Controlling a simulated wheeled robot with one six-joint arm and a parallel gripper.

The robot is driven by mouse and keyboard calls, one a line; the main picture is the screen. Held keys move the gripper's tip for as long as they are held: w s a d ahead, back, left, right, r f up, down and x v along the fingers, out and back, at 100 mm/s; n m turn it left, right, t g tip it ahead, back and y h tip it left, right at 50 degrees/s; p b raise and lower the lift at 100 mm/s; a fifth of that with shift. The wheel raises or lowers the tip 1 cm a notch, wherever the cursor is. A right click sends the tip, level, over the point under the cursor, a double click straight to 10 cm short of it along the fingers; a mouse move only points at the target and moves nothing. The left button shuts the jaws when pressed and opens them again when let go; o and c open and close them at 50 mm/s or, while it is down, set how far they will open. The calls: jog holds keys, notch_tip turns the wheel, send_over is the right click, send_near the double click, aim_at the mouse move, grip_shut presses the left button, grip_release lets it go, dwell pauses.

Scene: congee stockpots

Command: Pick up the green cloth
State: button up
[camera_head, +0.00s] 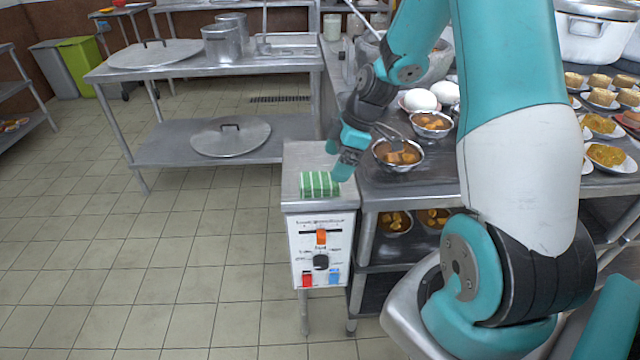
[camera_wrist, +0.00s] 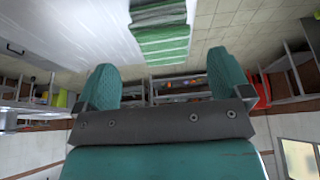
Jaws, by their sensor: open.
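The green cloth (camera_head: 320,184) is a folded, striped block lying on the metal top of a small control stand (camera_head: 301,160). In the wrist view the cloth (camera_wrist: 162,35) shows at the top centre, beyond the fingertips. My gripper (camera_head: 345,160) is just right of the cloth and a little above it in the head view. In the wrist view my gripper (camera_wrist: 165,82) has its two teal fingers spread wide with nothing between them. The cloth lies ahead of the gap between the fingers, apart from them.
Right of the stand, a metal counter holds a steel bowl of food (camera_head: 398,155), white eggs (camera_head: 419,99) and several plates. A steel table (camera_head: 225,66) with lids and pots stands at back left. Tiled floor at left is clear.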

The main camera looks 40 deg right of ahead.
aim_at(325, 178)
jog(key=x, duration=0.5)
jog(key=shift+w+a+f, duration=0.1)
jog(key=shift+a+f, duration=0.1)
jog(key=shift+a, duration=0.2)
jog(key=c, duration=1)
